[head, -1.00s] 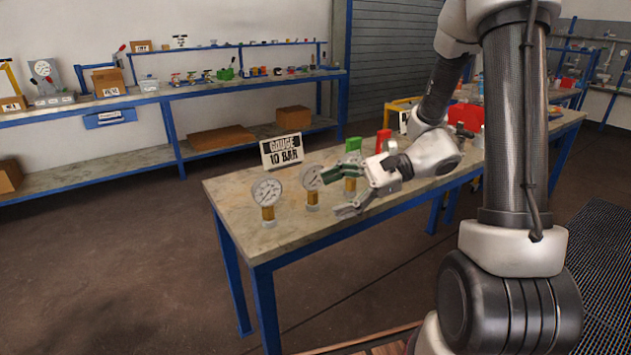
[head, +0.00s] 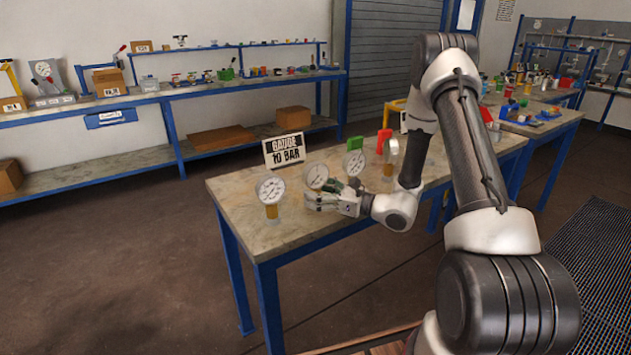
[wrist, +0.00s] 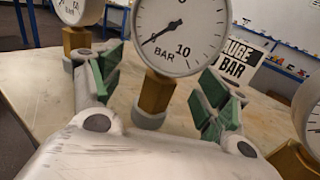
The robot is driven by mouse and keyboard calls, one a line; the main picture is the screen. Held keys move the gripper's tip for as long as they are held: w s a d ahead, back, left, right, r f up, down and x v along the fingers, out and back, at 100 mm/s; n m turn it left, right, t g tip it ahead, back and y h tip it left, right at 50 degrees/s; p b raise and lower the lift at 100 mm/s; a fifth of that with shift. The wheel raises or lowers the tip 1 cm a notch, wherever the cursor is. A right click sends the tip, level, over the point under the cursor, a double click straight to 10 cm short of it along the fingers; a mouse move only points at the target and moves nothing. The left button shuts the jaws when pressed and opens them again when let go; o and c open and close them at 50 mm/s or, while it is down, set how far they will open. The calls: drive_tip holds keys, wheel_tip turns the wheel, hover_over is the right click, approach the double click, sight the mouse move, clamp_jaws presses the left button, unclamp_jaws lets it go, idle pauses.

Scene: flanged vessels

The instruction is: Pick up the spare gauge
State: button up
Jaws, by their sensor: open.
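Several white-dialled gauges on brass stems stand in a row on the bench (head: 240,228). In the wrist view a gauge (wrist: 181,34) marked 10 BAR stands upright straight ahead, its brass stem between my fingers. In the head view this looks like the second gauge from the left (head: 317,176), its lower part hidden by my gripper (head: 312,199). My gripper is open, with green pads on both sides of the stem in the wrist view (wrist: 160,82). I cannot tell whether the pads touch it. A sign (head: 284,150) behind reads GAUGE 10 BAR.
A third gauge (head: 355,162) and a fourth (head: 391,157) stand to the right, near my arm. Green (head: 354,143) and red (head: 383,140) items are behind. The bench's front left is clear.

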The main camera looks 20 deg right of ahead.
drive_tip(key=shift+w+a, duration=0.45)
drive_tip(key=c, duration=1.7)
drive_tip(key=shift+r, duration=0.1)
